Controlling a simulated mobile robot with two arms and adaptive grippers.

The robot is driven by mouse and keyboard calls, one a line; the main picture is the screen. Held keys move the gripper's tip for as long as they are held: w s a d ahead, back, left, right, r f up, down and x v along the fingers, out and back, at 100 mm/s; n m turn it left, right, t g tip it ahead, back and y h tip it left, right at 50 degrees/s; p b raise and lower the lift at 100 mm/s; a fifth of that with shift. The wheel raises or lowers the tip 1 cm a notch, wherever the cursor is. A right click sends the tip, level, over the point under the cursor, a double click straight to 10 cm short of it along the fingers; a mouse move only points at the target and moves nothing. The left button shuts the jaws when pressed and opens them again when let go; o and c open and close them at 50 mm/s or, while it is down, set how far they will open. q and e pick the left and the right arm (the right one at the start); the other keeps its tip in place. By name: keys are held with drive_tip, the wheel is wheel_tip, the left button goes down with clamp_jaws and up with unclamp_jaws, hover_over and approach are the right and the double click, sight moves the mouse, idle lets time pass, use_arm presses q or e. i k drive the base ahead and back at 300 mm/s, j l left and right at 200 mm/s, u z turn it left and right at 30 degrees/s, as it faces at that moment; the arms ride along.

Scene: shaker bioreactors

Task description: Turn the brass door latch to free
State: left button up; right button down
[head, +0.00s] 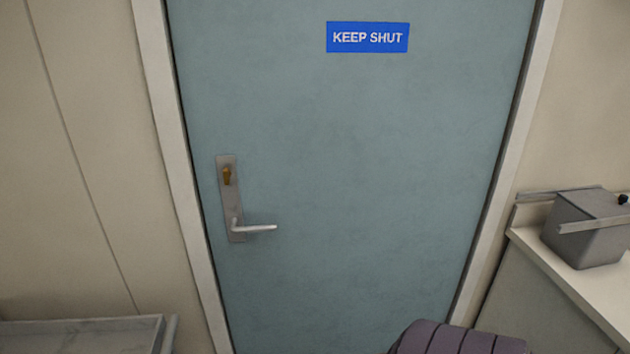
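The brass door latch (227,176) is a small brass turn piece near the top of a grey metal plate (237,206) on the door's left side. It looks roughly upright. A silver lever handle (256,227) sticks out to the right below it and lies about level. The blue-green door (360,170) is closed in its pale frame. Neither of my grippers is in view, and nothing touches the latch or the handle.
A blue "KEEP SHUT" sign (367,37) is on the upper door. A white counter (570,285) with a grey box (590,229) stands at right. A grey metal surface (80,335) is at lower left. A dark ribbed object (455,340) shows at the bottom edge.

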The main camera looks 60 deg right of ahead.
sight(226, 175)
drive_tip(key=z, duration=2.05)
